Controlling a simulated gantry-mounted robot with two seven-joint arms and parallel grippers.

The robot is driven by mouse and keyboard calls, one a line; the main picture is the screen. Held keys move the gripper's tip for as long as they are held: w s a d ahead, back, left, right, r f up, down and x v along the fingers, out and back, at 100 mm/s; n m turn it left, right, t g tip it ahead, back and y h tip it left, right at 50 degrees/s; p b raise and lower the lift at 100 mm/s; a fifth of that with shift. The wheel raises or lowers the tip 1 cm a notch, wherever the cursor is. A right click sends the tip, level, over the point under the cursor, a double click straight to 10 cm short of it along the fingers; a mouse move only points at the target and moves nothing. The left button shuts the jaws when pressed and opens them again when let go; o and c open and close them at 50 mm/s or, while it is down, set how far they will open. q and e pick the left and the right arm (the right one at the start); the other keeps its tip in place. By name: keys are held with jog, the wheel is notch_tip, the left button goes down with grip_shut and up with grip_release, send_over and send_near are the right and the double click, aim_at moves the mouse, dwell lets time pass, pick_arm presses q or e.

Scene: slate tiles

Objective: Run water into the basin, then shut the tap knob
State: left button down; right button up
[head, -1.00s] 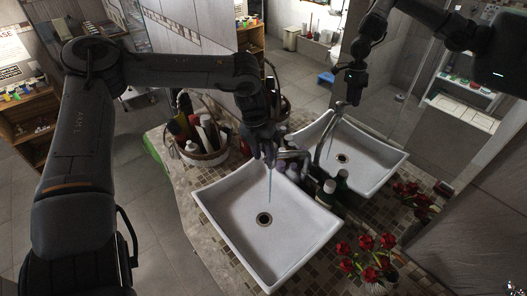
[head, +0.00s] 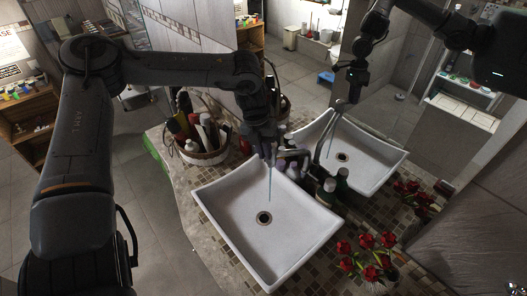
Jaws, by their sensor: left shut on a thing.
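The white rectangular basin (head: 300,222) sits on the mosaic counter in the middle of the head view, its dark round drain showing. A thin bluish stream of water (head: 269,184) falls from the tap into it. No clear pool shows in the basin. The grey metal tap (head: 293,154) stands at the basin's back edge. My left gripper (head: 268,157) reaches down over the tap and is shut at its knob, which the fingers hide. My right gripper is not in view.
A wicker basket of bottles (head: 205,157) stands left of the tap. Dark bottles (head: 327,190) stand at the basin's back right. Red flowers (head: 367,258) are at the front right. The mirror behind reflects the basin (head: 365,160) and my arm.

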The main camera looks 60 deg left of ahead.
pick_arm(q)
jog(key=shift+w+d+n+t+y+b, duration=0.15)
jog(key=shift+w+d+n+y+b, duration=0.2)
jog(key=shift+w+n+b, duration=1.15)
jog(key=shift+w+d+n+t+y+b, duration=0.1)
jog(key=shift+d+n+y+b, duration=0.5)
jog(key=shift+n, duration=1.75)
jog(key=shift+w+d+n+t+y+b, duration=0.15)
jog(key=shift+w+n+b, duration=0.65)
jog(key=shift+n+b, duration=0.9)
jog(key=shift+n, duration=0.35)
jog(key=c, duration=1.2)
grip_release()
jog(key=shift+r, duration=0.1)
jog(key=shift+s+d+r, duration=0.1)
jog(key=shift+s+r, duration=0.25)
jog(key=shift+r, duration=1.4)
jog(key=shift+s+d+r, duration=0.1)
jog(key=shift+s+r, duration=0.2)
jog(key=shift+r, duration=1.45)
jog(key=shift+s+r, duration=0.35)
jog(key=shift+r, duration=1.4)
